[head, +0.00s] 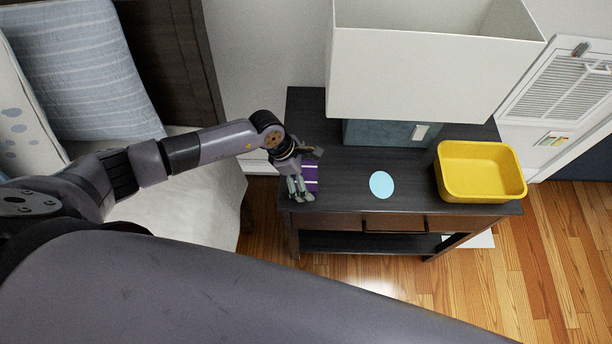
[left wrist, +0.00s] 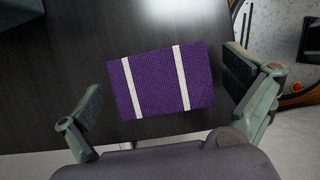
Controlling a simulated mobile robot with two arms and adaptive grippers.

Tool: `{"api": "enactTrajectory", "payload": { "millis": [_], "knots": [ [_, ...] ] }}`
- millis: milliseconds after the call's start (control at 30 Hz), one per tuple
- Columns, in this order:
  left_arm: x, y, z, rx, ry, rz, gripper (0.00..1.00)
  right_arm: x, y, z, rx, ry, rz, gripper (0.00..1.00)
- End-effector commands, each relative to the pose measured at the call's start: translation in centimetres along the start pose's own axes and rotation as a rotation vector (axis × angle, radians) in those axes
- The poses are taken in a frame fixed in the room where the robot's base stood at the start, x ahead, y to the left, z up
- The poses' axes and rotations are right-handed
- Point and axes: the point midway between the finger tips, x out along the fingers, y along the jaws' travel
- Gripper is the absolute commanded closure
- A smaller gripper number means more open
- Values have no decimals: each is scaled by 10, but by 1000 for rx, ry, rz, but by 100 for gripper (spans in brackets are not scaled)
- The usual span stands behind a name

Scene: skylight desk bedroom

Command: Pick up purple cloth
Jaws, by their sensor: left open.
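The purple cloth (left wrist: 158,82) lies flat on the dark nightstand top and has two white stripes. In the head view the cloth (head: 311,182) is partly hidden by my left gripper (head: 309,175), which is over it near the left end of the nightstand. In the left wrist view my left gripper (left wrist: 168,100) is open, with one finger on each side of the cloth. The fingers appear apart from the cloth, and nothing is held. My right gripper is not in view.
The dark nightstand (head: 345,185) also bears a light blue disc (head: 381,185), a yellow bin (head: 480,193) at the right and a lamp with a large white shade (head: 425,75) at the back. A bed (head: 190,190) stands on the left. The top between cloth and disc is clear.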

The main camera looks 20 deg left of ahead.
Motion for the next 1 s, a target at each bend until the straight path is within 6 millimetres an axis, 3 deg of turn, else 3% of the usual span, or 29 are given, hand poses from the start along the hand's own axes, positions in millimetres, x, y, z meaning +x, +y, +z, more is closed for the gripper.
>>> {"api": "enactTrajectory", "payload": {
  "millis": [667, 1000],
  "knots": [
    [0, 0, 0, 0, 0, 0, 44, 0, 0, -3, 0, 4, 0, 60],
    [-3, 0, 1, 0, -1, 1, 45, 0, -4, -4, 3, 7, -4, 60]
  ]
}}
